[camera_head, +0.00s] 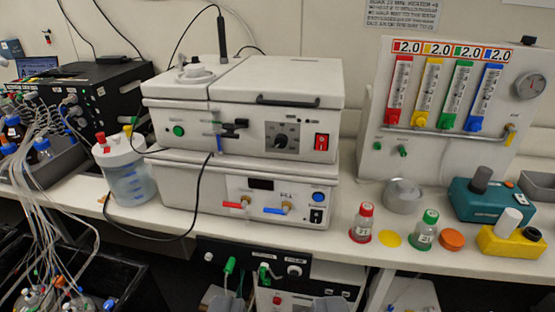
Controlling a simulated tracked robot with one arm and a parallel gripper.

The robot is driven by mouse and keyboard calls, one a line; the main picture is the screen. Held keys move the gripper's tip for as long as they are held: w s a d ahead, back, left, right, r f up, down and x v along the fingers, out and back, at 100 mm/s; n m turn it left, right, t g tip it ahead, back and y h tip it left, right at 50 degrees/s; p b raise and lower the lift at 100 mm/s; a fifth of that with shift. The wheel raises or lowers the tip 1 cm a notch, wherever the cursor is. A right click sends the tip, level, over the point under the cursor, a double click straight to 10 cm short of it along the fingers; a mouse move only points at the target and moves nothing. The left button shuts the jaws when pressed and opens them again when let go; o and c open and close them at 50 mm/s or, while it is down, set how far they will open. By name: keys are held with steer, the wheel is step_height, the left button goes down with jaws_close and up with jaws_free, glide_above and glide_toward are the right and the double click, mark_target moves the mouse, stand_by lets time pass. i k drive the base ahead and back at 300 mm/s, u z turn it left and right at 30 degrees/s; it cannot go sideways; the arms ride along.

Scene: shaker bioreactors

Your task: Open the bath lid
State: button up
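The bath (210,135) is a white box unit with a green button, a dark knob and a red switch on its front. It stands on a second white unit on the bench. Its lid (290,75) is a flat white cover on the right part of the top, with a black bar handle (287,100) on its front edge. The lid lies flat and looks shut. My gripper (277,303) shows only as two grey fingertips at the bottom edge.
A black probe (222,35) stands up at the bath's left. The lower unit (265,200) has red and blue taps. A clear bottle (128,170) and a hanging black cable are at left.

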mark_target(317, 82)
steer(key=k, duration=1.2)
steer(key=z, duration=0.55)
steer(key=i, duration=1.7)
steer(key=u, duration=0.8)
